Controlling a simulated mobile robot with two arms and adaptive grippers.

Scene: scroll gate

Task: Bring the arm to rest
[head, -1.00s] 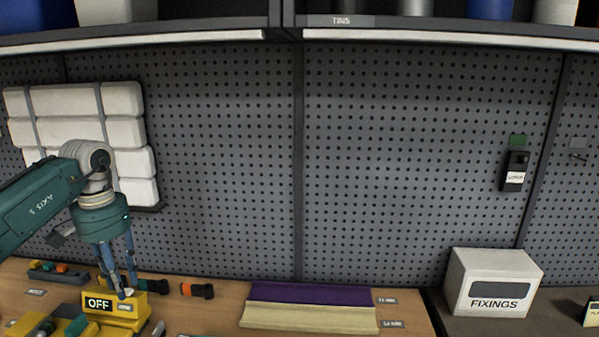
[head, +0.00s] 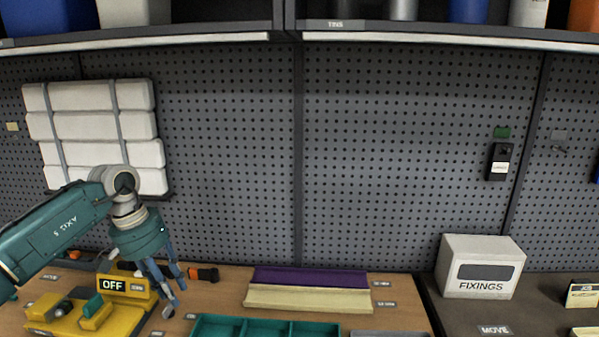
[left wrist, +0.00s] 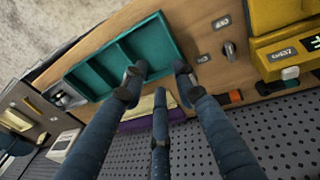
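My left arm (head: 60,230) comes in from the left in the head view, with its teal wrist tilted. Its gripper (head: 168,298) points down over the wooden bench, just right of the yellow box with the OFF display (head: 125,287). In the left wrist view the three blue fingers of the gripper (left wrist: 160,84) are spread apart with nothing between them, above the bench near a teal tray (left wrist: 125,55). Whether any fingertip touches the bench is unclear. My right gripper is not in view.
A yellow fixture (head: 75,318) lies at front left. The teal tray (head: 265,328), a purple strip (head: 310,278) and a cream strip (head: 308,298) are on the bench. A FIXINGS box (head: 482,268) stands at right. Pegboard (head: 220,150) and a shelf (head: 420,32) close the back.

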